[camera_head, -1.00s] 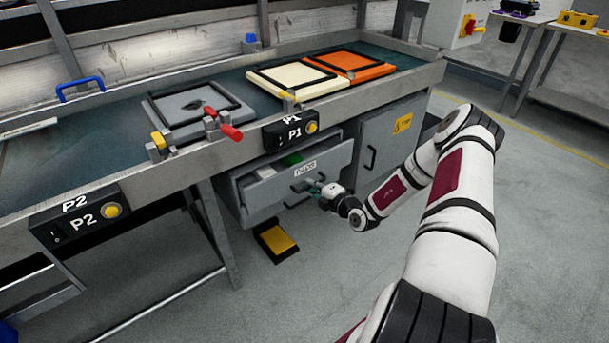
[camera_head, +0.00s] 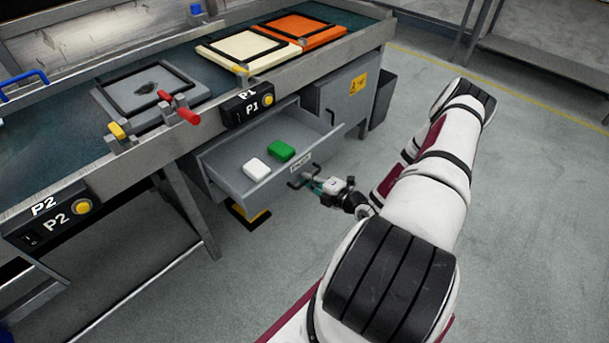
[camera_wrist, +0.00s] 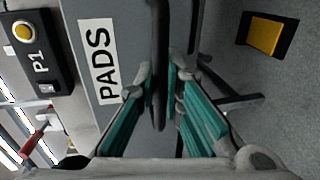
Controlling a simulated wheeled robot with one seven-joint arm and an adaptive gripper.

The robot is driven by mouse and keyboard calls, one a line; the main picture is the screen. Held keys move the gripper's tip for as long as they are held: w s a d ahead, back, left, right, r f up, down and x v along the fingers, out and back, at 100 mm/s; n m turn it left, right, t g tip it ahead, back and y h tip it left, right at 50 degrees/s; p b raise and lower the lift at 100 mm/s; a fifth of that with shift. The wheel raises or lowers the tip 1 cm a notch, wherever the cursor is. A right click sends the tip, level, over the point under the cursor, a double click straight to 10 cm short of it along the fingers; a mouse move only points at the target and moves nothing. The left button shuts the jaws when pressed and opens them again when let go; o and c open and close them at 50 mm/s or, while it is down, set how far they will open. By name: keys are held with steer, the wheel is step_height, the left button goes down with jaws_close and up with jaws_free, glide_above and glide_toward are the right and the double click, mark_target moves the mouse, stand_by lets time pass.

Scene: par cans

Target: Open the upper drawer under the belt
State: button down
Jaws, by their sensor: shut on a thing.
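The upper drawer (camera_head: 228,184) under the belt (camera_head: 60,150) is pulled well out. A white block and a green block lie inside it. Its front carries a label reading PADS (camera_wrist: 98,62). My gripper (camera_head: 312,186) is at the drawer front, and its teal fingers (camera_wrist: 160,95) are shut on the dark bar handle (camera_wrist: 159,60), one finger on each side. The handle also shows in the head view (camera_head: 300,178). Part of the handle is hidden by the fingers.
The white block (camera_head: 256,169) and green block (camera_head: 281,151) are apart. A grey cabinet door (camera_head: 342,97) is right of the drawer. A yellow pedal (camera_wrist: 265,36) sits on the floor below. The P1 box (camera_head: 252,105) hangs above. Open floor lies to the right.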

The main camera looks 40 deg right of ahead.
steer(key=c, duration=1.7)
jaws_free()
steer(key=v, duration=1.2)
